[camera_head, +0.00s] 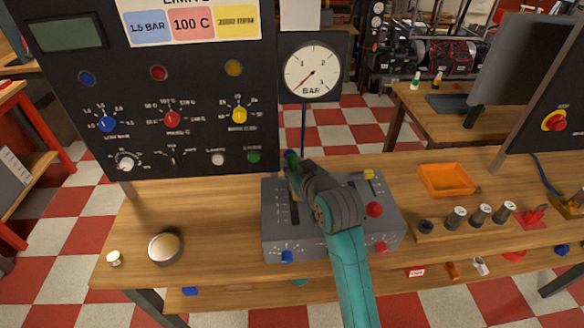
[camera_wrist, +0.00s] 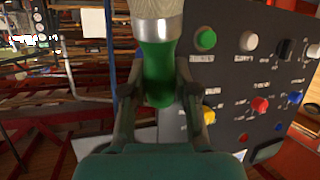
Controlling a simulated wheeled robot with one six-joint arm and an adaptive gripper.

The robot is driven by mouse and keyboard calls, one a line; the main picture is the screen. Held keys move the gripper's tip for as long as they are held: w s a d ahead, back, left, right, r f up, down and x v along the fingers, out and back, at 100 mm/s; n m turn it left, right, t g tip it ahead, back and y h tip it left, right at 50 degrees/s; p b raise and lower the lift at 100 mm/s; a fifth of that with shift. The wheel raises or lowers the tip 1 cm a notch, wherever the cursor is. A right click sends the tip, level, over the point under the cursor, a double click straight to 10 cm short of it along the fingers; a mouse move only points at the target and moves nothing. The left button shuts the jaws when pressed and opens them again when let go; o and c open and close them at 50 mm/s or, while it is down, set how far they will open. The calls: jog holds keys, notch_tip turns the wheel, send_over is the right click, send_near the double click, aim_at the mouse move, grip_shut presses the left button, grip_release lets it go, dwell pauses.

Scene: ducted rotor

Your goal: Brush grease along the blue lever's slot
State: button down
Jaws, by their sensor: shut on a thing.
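In the wrist view my gripper (camera_wrist: 160,72) is shut on the green handle of a brush (camera_wrist: 157,78). Its silver ferrule and pale bristles (camera_wrist: 155,8) reach the top edge, and the bristle ends are out of frame. In the head view my arm passes over a grey control box (camera_head: 276,226) and hides part of its top. A dark slot (camera_head: 294,212) shows at the box's left, beside my arm. A small blue and green tip (camera_head: 291,157) shows above my wrist; I cannot tell whether it is the lever or the brush. Bristle contact is not visible.
The box bears a red knob (camera_head: 374,209), a yellow lever handle (camera_head: 369,174) and a blue dial (camera_head: 287,256). A tall dark panel (camera_head: 200,95) with a gauge (camera_head: 312,71) rises behind. A round tin (camera_head: 165,248) is at left, an orange tray (camera_head: 446,180) at right.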

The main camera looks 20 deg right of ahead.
jog(key=shift+w+d, duration=0.1)
jog(key=shift+w, duration=0.25)
jog(key=shift+w+a, duration=0.3)
jog(key=shift+a, duration=0.65)
jog(key=shift+w+a, duration=0.3)
jog(key=shift+a, duration=0.65)
notch_tip(320, 180, up, 6)
jog(key=shift+r, duration=0.1)
notch_tip(320, 180, up, 3)
jog(key=shift+f, duration=0.1)
jog(key=shift+s+d, duration=0.1)
jog(key=shift+d, duration=0.05)
dwell(0.5)
